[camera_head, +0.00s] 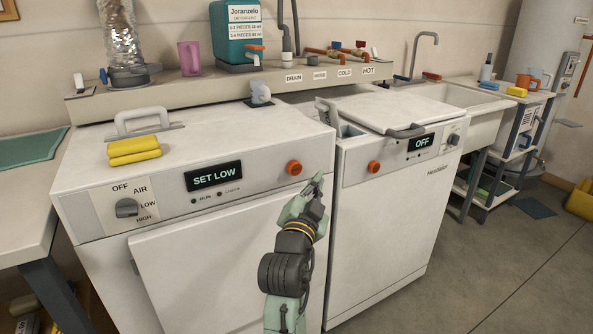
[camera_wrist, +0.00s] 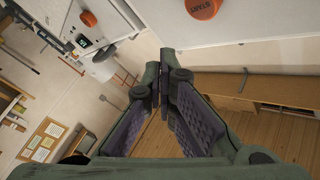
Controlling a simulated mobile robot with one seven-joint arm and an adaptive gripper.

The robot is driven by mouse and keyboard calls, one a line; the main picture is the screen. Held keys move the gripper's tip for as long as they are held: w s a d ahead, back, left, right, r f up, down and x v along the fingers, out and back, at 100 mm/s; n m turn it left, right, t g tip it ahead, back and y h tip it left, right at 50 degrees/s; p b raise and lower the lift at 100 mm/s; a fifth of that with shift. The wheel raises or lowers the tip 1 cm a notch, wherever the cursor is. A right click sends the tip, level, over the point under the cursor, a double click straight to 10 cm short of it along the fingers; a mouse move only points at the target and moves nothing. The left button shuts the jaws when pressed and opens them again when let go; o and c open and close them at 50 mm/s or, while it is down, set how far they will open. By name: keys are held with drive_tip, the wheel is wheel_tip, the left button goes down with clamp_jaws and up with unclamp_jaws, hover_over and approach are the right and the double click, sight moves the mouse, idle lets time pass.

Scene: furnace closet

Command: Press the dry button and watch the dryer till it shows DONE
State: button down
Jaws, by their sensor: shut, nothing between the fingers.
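The dryer (camera_head: 240,225) is the white machine on the left. Its display (camera_head: 214,177) reads SET LOW, with small RUN and another lamp label below it. Its dial (camera_head: 126,208) has the marks OFF, AIR, LOW and HIGH; its exact setting is too small to tell. An orange button (camera_head: 294,167) sits at the right of its panel. In the wrist view an orange button marked START (camera_wrist: 202,8) shows at the top edge. My gripper (camera_head: 318,181) is shut and empty, just right of and below the dryer's button in the head view; its fingertips (camera_wrist: 162,86) meet in the wrist view.
A second white machine (camera_head: 385,220) stands on the right; its display (camera_head: 420,143) reads OFF and it has its own orange button (camera_head: 374,167). Open floor lies at the right.

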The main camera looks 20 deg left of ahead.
sight(299, 171)
drive_tip(key=shift+w+a+b, duration=0.25)
drive_tip(key=shift+w+a, duration=0.55)
drive_tip(key=shift+a, duration=0.2)
drive_tip(key=shift+w+a+b, duration=0.2)
drive_tip(key=shift+w+a, duration=0.55)
drive_tip(key=shift+a, duration=0.25)
drive_tip(key=shift+a, duration=0.1)
drive_tip(key=shift+w+a+b, duration=0.2)
drive_tip(key=shift+w+b, duration=0.05)
drive_tip(key=shift+b, duration=0.05)
drive_tip(key=shift+w+a+b, duration=0.3)
drive_tip(key=shift+w+a, duration=0.2)
drive_tip(key=shift+a, duration=0.2)
idle(0.9)
idle(0.3)
drive_tip(key=shift+s+d, duration=0.75)
drive_tip(key=shift+d, duration=0.25)
drive_tip(key=shift+d, duration=0.1)
drive_tip(key=s+d, duration=0.1)
drive_tip(key=d, duration=0.1)
drive_tip(key=s+d, duration=0.1)
drive_tip(key=s, duration=0.1)
drive_tip(key=shift+d, duration=0.4)
